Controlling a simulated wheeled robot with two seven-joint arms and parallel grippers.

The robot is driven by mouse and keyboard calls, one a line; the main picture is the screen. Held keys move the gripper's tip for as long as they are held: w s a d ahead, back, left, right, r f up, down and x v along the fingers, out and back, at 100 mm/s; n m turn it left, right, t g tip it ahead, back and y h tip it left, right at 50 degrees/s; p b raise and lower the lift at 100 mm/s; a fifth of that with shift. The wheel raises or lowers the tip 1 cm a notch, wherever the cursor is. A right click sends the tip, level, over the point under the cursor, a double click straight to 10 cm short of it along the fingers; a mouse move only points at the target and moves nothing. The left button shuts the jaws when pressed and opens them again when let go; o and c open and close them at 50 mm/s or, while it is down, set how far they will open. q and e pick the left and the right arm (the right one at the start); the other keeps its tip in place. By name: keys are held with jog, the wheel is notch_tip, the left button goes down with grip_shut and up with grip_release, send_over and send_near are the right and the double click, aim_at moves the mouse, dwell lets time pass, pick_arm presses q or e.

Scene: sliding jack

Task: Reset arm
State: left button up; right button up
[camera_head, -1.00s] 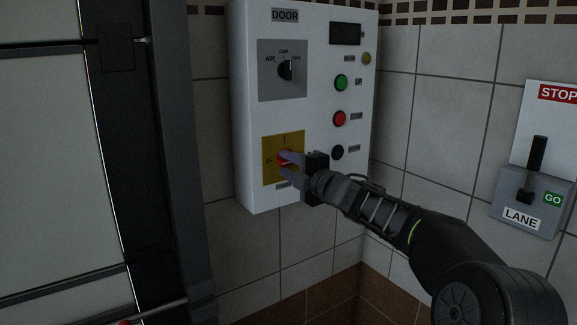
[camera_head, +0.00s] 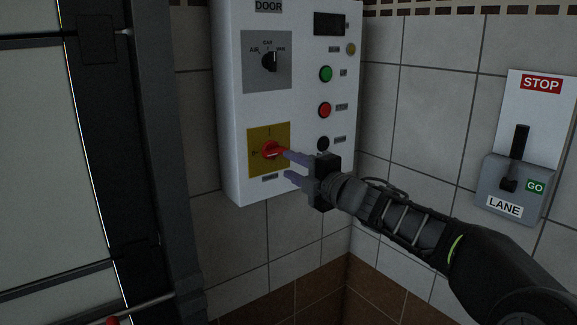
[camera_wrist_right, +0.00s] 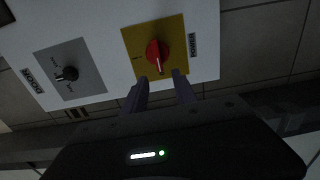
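My right gripper (camera_head: 288,167) is in front of the lower part of the white DOOR control box (camera_head: 296,90). Its two fingers are apart with nothing between them. The red rotary switch (camera_head: 272,150) on its yellow plate (camera_head: 283,131) is just left of the fingertips, and the gripper looks clear of it. In the right wrist view the red switch (camera_wrist_right: 157,52) lies beyond the fingertips (camera_wrist_right: 160,78), with visible space between them. My left gripper is not in view.
The box also carries a black selector knob (camera_head: 269,62), a green button (camera_head: 326,74), a red button (camera_head: 324,110) and a black button (camera_head: 323,144). A LANE lever box (camera_head: 516,185) with a STOP sign (camera_head: 541,85) is on the right wall. A dark door frame (camera_head: 150,150) stands left.

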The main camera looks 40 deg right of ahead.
dwell(0.3)
jog(key=w+a+f+m+g+p, duration=0.1)
jog(key=w+a+f+m, duration=0.2)
jog(key=f, duration=0.4)
jog(key=a+f+m+g, duration=0.1)
jog(key=a+f+m, duration=0.2)
jog(key=f+m, duration=0.25)
jog(key=w+a+f+m+g+p, duration=0.1)
jog(key=w+a+f+m, duration=0.2)
jog(key=f, duration=0.4)
jog(key=s+a+f+m+g+y+p, duration=0.1)
jog(key=s+a+f+m+g, duration=0.15)
jog(key=a+f, duration=0.5)
jog(key=s+a+f+m+g+y+p, duration=0.1)
jog(key=s+a+f+m+g, duration=0.2)
jog(key=f, duration=0.7)
jog(key=s+a+f+m+g+y+p, duration=0.1)
jog(key=s+a+f+m+g+p, duration=0.2)
jog(key=s+a+f, duration=0.85)
jog(key=s+a+f+g+p, duration=0.1)
jog(key=s+a+f+g, duration=0.2)
jog(key=s, duration=0.5)
jog(key=s+a+f+g+y+p, duration=0.1)
jog(key=s+a+f+g, duration=0.2)
jog(key=s+a, duration=0.3)
jog(key=s, duration=0.3)
jog(key=shift+s+y, duration=0.3)
